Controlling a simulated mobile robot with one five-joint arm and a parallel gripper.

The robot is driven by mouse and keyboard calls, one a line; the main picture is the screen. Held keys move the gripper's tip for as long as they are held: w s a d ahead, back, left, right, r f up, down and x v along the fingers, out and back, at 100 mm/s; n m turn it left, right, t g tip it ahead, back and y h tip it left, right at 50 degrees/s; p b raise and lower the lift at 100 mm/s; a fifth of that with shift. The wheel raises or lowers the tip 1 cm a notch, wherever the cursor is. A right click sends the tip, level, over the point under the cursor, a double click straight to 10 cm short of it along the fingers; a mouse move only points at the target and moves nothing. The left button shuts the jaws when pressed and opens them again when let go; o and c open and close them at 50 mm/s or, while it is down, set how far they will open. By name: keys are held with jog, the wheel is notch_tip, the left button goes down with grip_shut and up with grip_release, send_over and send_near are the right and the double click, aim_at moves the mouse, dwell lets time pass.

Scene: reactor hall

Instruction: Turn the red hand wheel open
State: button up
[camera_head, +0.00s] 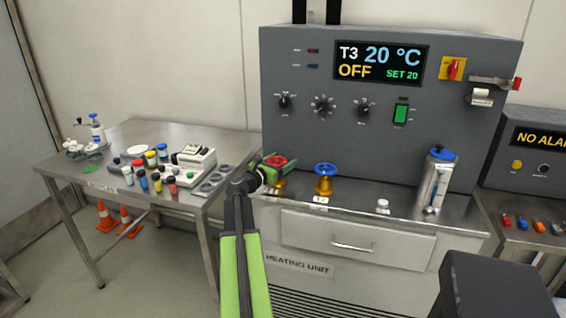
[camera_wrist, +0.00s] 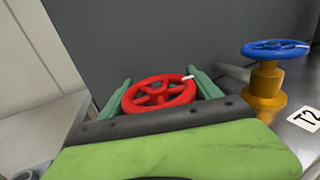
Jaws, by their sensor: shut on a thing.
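The red hand wheel (camera_head: 277,161) sits at the left end of the heating unit's steel ledge, on a brass-coloured valve body partly hidden by my gripper. In the wrist view the red wheel (camera_wrist: 158,93) lies between the two green fingers of my gripper (camera_wrist: 160,92), one at each side of its rim. A white mark shows on the rim at the right, beside the right finger. In the head view my gripper (camera_head: 275,165) is at the wheel, shut on it.
A blue hand wheel (camera_head: 326,170) on a brass body, labelled T2, stands close to the right. A table (camera_head: 120,190) with cups and instruments is at left. The heating unit panel (camera_head: 350,130) rises behind the wheels.

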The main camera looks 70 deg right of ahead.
aim_at(272, 161)
jog(key=n+t, duration=0.1)
jog(key=t, duration=0.1)
jog(key=n+t, duration=0.2)
jog(key=w+n+t, duration=0.1)
jog(key=t, duration=0.2)
jog(key=shift+n+h, duration=0.3)
jog(key=shift+h, duration=0.1)
jog(key=n+t, duration=0.1)
jog(key=t, duration=0.1)
jog(key=w+n+t+y, duration=0.1)
jog(key=n+t, duration=0.1)
jog(key=t, duration=0.1)
jog(key=shift+n+t+y, duration=0.3)
jog(key=n+t+y, duration=0.2)
jog(key=t, duration=0.1)
jog(key=w+n+t+y, duration=0.1)
jog(key=n+t, duration=0.1)
jog(key=shift+a+y, duration=0.25)
jog(key=shift+y, duration=0.05)
jog(key=shift+w+a+n+t+y, duration=0.2)
jog(key=shift+n+t+y, duration=0.6)
jog(key=shift+y, duration=0.15)
jog(key=shift+w+a+n+t+y, duration=0.15)
jog(key=shift+a+n+t+y, duration=0.05)
jog(key=shift+n+t+y, duration=0.7)
jog(key=shift+a, duration=0.1)
jog(key=o, duration=1.4)
jog(key=shift+c, duration=0.2)
